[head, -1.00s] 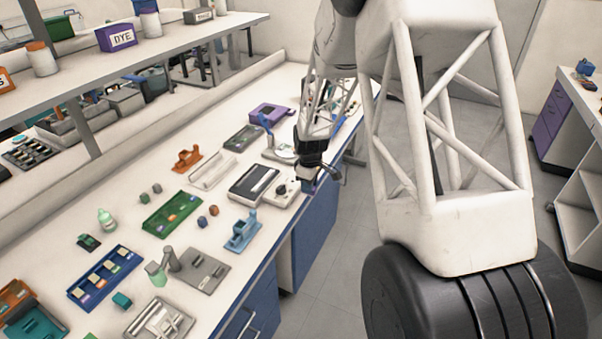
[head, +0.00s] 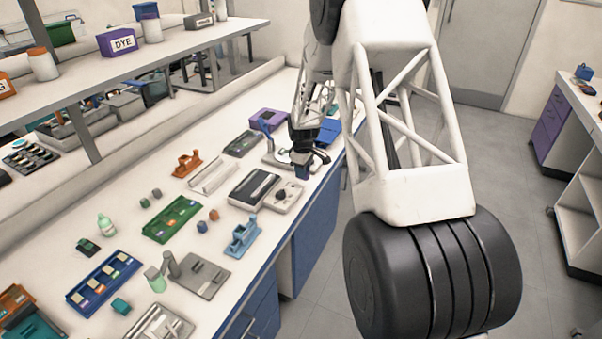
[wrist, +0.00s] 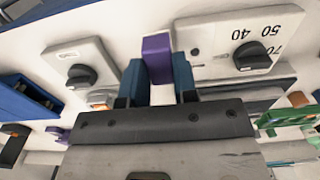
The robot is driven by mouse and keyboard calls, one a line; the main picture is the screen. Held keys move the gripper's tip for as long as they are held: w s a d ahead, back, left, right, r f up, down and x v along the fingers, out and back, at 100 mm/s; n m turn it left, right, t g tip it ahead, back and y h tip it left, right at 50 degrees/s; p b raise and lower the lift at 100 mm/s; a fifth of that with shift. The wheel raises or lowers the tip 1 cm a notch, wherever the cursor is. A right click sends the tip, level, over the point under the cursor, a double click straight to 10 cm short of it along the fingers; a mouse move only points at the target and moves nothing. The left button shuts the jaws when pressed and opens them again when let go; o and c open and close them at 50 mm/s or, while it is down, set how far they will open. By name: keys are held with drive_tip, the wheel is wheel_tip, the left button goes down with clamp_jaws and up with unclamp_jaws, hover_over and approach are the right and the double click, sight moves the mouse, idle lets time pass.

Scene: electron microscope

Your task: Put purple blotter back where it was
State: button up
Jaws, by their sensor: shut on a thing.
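The purple blotter (wrist: 156,46) is a small purple block between the blue fingertips of my gripper (wrist: 158,75) in the wrist view. The gripper is shut on it, and the fingers cover its near part. In the head view my gripper (head: 308,156) is above the far part of the bench, near its front edge, with the blotter (head: 303,173) showing small and dark below it. I cannot tell how far it is above the bench top.
In the wrist view a knobbed box (wrist: 84,70) is on the left and a dial device (wrist: 228,42) on the right, with white bench between them. In the head view a purple-topped device (head: 268,119) stands behind the gripper. A green rack (head: 172,218) lies nearer.

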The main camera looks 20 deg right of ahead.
drive_tip(key=shift+w+d+f, duration=0.1)
drive_tip(key=shift+w+d, duration=0.05)
drive_tip(key=shift+w, duration=0.75)
drive_tip(key=shift+w+d+f, duration=0.1)
drive_tip(key=shift+w, duration=0.8)
drive_tip(key=shift+f, duration=1.75)
drive_tip(key=shift+f, duration=0.15)
drive_tip(key=o, duration=0.7)
wheel_tip(320, 180, up, 12)
drive_tip(key=shift+r, duration=0.15)
